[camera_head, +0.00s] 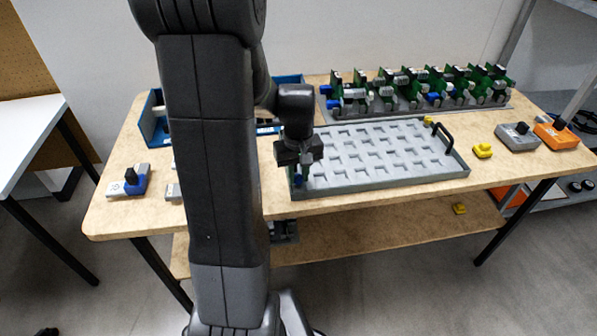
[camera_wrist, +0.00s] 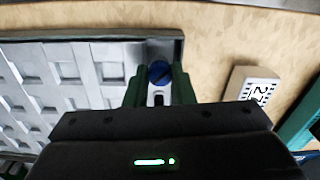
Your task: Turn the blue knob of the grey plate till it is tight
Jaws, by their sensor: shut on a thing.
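My gripper (camera_head: 301,172) points down at the near left corner of a grey tray (camera_head: 380,181) with rows of square pockets. In the wrist view its two green fingers (camera_wrist: 158,90) are closed on the sides of a round blue knob (camera_wrist: 159,72) with a dark line across its top. A pale piece with a black slot shows beside the knob, between the fingers. The grey surface under the knob is mostly hidden, so I cannot tell how tight the knob sits. The tray's edge also shows in the wrist view (camera_wrist: 110,36).
Green boards (camera_head: 420,88) stand in a row at the back. A blue bin (camera_head: 153,122) and a grey block with a blue part (camera_head: 130,181) are at left. A grey box (camera_head: 517,138), an orange box (camera_head: 556,136) and a yellow piece (camera_head: 483,151) are at right.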

